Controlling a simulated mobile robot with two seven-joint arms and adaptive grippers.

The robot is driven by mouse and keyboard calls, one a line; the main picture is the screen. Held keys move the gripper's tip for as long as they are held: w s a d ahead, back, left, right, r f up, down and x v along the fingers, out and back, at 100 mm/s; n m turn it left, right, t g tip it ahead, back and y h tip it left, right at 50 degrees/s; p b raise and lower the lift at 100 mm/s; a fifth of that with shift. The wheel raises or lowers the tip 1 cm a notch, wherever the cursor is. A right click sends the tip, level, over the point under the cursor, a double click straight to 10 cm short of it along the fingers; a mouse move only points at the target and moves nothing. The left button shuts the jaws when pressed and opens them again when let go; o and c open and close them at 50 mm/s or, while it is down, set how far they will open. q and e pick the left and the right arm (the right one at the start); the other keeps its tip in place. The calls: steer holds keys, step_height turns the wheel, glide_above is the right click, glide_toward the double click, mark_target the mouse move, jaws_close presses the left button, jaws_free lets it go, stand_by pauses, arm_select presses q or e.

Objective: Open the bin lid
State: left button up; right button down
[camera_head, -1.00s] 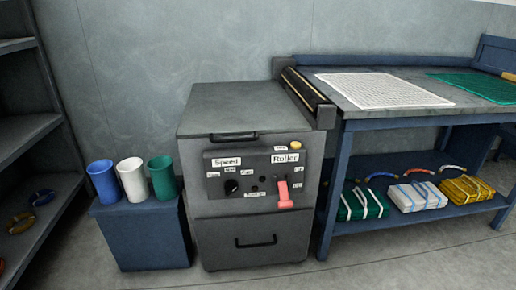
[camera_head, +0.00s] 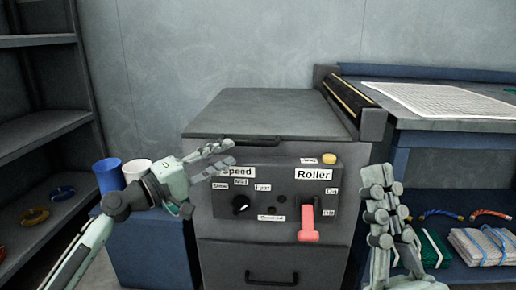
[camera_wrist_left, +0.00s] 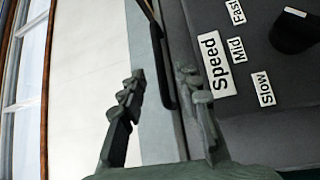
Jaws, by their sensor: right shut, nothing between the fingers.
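The bin is a dark grey cabinet whose flat lid (camera_head: 265,112) lies closed on top. A black bar handle (camera_head: 265,141) runs along the lid's front edge; part of it also shows in the left wrist view (camera_wrist_left: 161,60). My left gripper (camera_head: 230,153) is at the handle's left end, above the Speed label. In the left wrist view its two fingers (camera_wrist_left: 160,76) stand apart, with the handle ahead between them. I cannot tell whether they touch it. My right gripper (camera_head: 379,180) is shut and empty, pointing up to the right of the red lever.
The front panel (camera_head: 260,195) carries a black knob (camera_head: 240,204), a yellow button (camera_head: 329,159) and a red lever (camera_head: 309,222). A roller table (camera_head: 450,125) stands at right. Cups (camera_head: 108,174) stand on a blue box at left, beside shelves (camera_head: 40,121).

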mark_target(244, 145)
arm_select(q)
steer(key=x, duration=0.7)
steer(key=shift+w+d+r, duration=0.1)
steer(key=shift+w, duration=0.05)
jaws_close()
